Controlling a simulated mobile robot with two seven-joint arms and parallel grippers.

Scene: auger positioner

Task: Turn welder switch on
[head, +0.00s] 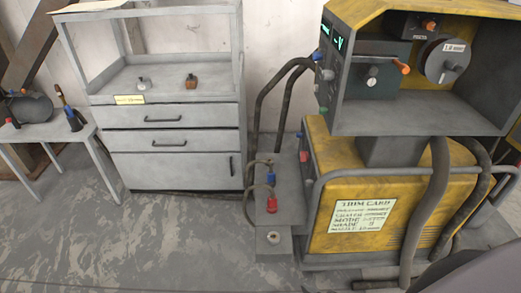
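The yellow welder (400,190) stands on the right, with a printed trim card (362,215) on its side. Its narrow front panel (306,155) faces left and shows small red parts, seen at a steep angle. I cannot tell which part is the switch or how it is set. On top sits a yellow-framed feeder unit (425,110) with a lit green display (338,43), small knobs and an orange-tipped lever (400,66). Neither of my grippers shows in the head view.
Dark hoses (430,205) hang in front of the welder. A small platform (274,238) with blue and red connectors adjoins its left side. A grey drawer cabinet (180,150) and a small table (50,133) stand left. Floor in the left foreground is clear.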

